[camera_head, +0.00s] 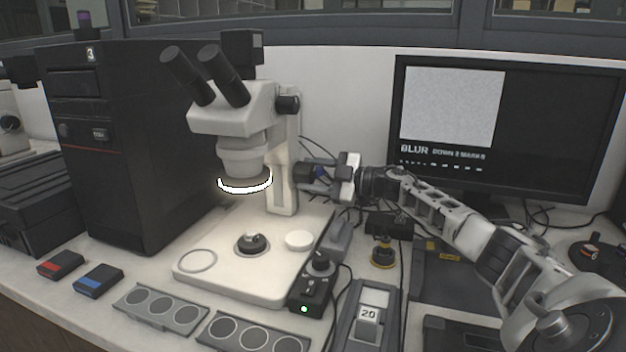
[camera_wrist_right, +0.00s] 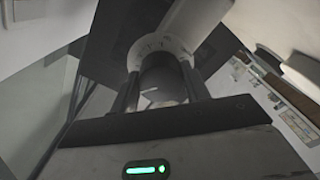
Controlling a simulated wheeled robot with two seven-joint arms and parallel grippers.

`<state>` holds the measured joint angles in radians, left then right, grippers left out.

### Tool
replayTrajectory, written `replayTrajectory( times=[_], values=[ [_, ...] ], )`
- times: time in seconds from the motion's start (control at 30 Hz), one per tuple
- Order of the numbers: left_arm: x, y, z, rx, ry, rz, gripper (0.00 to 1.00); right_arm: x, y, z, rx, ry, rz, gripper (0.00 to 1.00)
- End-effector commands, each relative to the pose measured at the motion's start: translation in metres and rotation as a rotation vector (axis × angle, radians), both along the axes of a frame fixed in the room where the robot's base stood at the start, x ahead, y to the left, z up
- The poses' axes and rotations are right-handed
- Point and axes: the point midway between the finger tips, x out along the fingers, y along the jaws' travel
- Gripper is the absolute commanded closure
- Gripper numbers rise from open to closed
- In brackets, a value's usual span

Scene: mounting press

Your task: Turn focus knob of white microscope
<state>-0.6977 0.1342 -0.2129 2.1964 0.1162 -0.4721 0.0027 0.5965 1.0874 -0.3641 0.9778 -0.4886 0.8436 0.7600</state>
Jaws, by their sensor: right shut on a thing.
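The white microscope (camera_head: 240,115) stands on its pale base (camera_head: 215,275), with a lit ring under its head and two black eyepieces. My right gripper (camera_head: 312,172) is at the right side of the microscope's column. In the right wrist view my right gripper (camera_wrist_right: 158,95) has its two fingers on either side of the dark round focus knob (camera_wrist_right: 162,78) and is shut on it. The knob is mostly hidden in the head view. A small dark sample (camera_head: 252,243) sits on the base under the lit ring. My left gripper is not in view.
A monitor (camera_head: 505,135) behind my right arm shows a grey picture and the word BLUR. A black tower (camera_head: 135,150) stands left of the microscope. A control box with a green light (camera_head: 312,290) and grey trays with round wells (camera_head: 160,308) lie in front.

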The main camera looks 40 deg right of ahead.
Motion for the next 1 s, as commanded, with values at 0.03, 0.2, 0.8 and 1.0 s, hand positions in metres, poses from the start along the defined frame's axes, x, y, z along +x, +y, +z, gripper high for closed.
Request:
replayTrajectory(
  times=[0.03, 0.2, 0.8, 1.0],
  values=[
    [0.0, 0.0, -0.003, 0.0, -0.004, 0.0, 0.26, 0.0, 0.0, -0.001, -0.04, -0.022, 0.0, 0.77],
    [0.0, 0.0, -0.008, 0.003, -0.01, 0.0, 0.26, 0.0, 0.0, -0.001, -0.184, -0.097, 0.0, 0.77],
    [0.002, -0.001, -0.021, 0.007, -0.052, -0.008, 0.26, 0.0, -0.001, 0.0, -0.676, -0.352, 0.0, 0.77],
    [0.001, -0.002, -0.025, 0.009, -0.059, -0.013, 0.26, 0.0, -0.001, 0.0, -0.8, -0.415, 0.001, 0.77]
  ],
)
